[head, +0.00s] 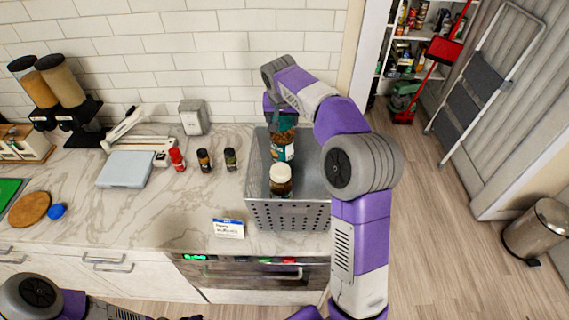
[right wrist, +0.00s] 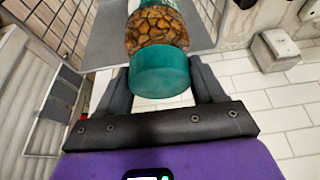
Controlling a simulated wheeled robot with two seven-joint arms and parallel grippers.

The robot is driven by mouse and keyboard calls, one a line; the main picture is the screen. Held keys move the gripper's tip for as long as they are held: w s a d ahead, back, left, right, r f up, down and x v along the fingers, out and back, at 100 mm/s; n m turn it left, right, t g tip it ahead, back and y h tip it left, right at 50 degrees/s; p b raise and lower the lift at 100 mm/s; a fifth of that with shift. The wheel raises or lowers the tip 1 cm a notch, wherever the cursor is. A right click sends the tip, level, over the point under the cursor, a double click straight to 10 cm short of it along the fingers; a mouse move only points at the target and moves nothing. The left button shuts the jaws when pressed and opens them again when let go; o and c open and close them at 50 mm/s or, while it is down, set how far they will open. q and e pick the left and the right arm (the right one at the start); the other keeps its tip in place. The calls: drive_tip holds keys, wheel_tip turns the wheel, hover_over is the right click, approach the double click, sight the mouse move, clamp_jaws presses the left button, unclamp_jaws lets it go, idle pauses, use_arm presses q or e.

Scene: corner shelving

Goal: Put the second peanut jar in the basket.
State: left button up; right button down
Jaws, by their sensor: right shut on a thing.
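My right gripper (head: 281,118) points down over the back part of the metal basket (head: 288,216). It is shut on a peanut jar (head: 282,143) with a teal lid and teal label. In the right wrist view the jar (right wrist: 157,30) sits between the fingers (right wrist: 160,88), gripped at its lid, with nuts showing through the clear wall. In the head view the jar appears within the basket's outline; I cannot tell whether it touches the floor. Another jar (head: 281,181), with a white lid and dark contents, is in the front of the basket. Only links of my left arm show.
Three small spice jars, one red (head: 177,159) and two dark (head: 204,160), stand left of the basket. A label card (head: 228,228) is at the counter's front edge. A grey box (head: 193,117) stands by the wall. The front middle of the counter (head: 150,215) is clear.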

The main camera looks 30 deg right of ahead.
sight(282, 138)
wheel_tip(282, 138, down, 13)
drive_tip(key=shift+w+f+b, duration=0.1)
drive_tip(key=shift+w+b, duration=0.05)
drive_tip(key=shift+b, duration=0.45)
drive_tip(key=shift+c, duration=0.7)
unclamp_jaws()
drive_tip(key=shift+f, duration=0.1)
drive_tip(key=v, duration=1.2)
